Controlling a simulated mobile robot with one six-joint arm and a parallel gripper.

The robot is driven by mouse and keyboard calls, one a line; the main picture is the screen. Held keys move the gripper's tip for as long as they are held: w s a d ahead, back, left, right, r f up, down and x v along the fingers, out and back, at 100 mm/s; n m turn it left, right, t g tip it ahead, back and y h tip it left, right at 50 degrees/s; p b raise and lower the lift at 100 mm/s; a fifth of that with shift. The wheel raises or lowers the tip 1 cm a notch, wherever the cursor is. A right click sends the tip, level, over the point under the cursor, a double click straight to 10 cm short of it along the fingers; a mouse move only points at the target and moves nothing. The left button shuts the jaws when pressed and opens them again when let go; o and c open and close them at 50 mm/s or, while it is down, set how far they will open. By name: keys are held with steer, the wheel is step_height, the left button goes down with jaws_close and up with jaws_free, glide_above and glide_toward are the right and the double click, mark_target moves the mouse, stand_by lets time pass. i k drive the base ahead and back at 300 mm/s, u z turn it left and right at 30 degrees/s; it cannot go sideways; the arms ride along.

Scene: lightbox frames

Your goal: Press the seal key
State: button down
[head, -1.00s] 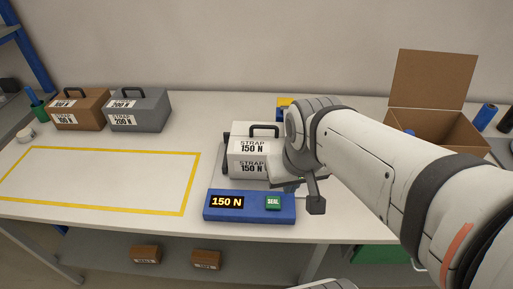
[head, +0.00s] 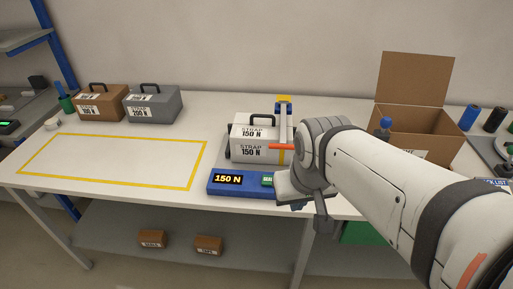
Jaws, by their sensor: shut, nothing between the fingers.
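The green seal key (head: 267,180) sits at the right end of the blue control panel (head: 235,190), beside a lit display (head: 228,178) reading 150 N. My gripper (head: 296,204) is shut and empty. It is at the right end of the panel, very close to the key and covering its right part. My wrist hides the fingertips for the most part, so I cannot tell whether they touch the key. A white case (head: 252,137) labelled STRAP 150 N stands directly behind the panel.
A brown case (head: 100,105) and a grey case (head: 153,105) stand at the back left. A yellow-outlined area (head: 110,160) on the table is empty. An open cardboard box (head: 425,125) stands behind my arm at right.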

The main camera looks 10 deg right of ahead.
mark_target(266, 180)
steer(key=z, duration=2.55)
steer(key=k, duration=1.9)
steer(key=u, duration=0.9)
steer(key=i, duration=1)
